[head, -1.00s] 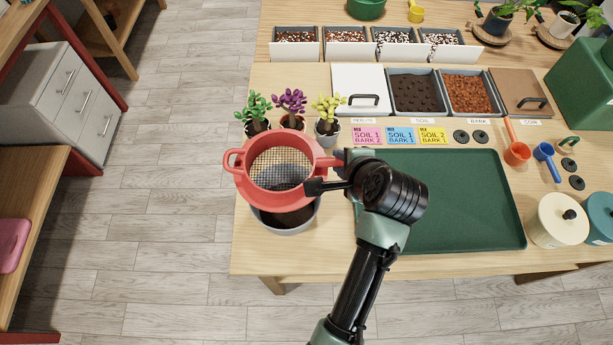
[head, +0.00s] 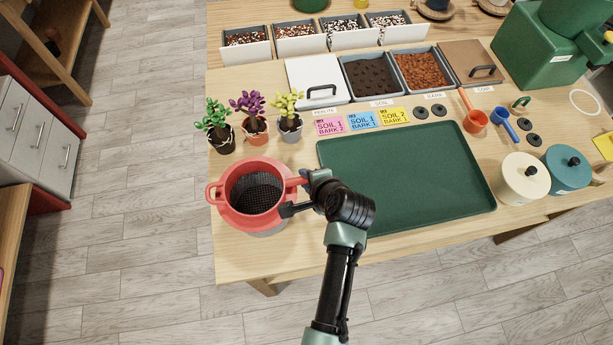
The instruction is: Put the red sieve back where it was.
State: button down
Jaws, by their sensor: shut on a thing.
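The red sieve (head: 222,205) is at the left front of the table in the head view, with its mesh facing up. My gripper (head: 298,196) is shut on the right side of the sieve, near its right handle. The sieve is over a grey bowl (head: 270,232), whose side shows only in a small part below the sieve's rim. Dark soil seems to show through the mesh. I cannot tell whether the sieve rests on the bowl or is held just above it.
Three potted plants (head: 254,128) stand behind the sieve. A green tray (head: 405,180) lies to the right, partly behind my arm. Cream (head: 520,182) and teal (head: 568,172) canisters stand beyond it. A white ring (head: 585,102) marks a bare spot at the far right. Soil bins (head: 375,80) line the back.

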jog(key=shift+f+b, duration=0.3)
jog(key=shift+f, duration=0.25)
jog(key=c, duration=0.8)
grip_release()
jog(key=shift+o, duration=0.2)
